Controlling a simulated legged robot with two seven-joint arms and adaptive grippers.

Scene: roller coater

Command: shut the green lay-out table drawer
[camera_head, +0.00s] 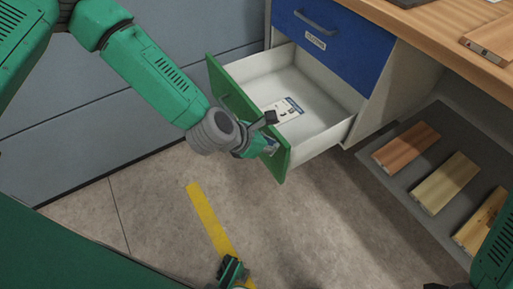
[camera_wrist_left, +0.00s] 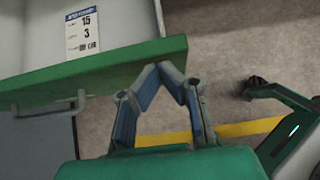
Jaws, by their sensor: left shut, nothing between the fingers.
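The green-fronted drawer (camera_head: 232,97) stands pulled out below a blue drawer, its white inside open to view. Its green front also crosses the left wrist view (camera_wrist_left: 60,78), with a grey handle (camera_wrist_left: 50,114) on its outer face. My left gripper (camera_head: 268,145) is at the right end of the green front in the head view. In the wrist view its fingertips (camera_wrist_left: 160,72) come together, empty, close to the front's end; I cannot tell whether they touch it. My right gripper (camera_head: 232,270) is low over the floor, away from the drawer, its jaw state unclear.
A printed card (camera_head: 284,109) lies in the drawer. The blue drawer (camera_head: 335,42) above is shut, under a wooden tabletop (camera_head: 440,35). A low grey shelf (camera_head: 400,195) with wooden boards stands right. Floor with a yellow stripe (camera_head: 209,215) is open in front.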

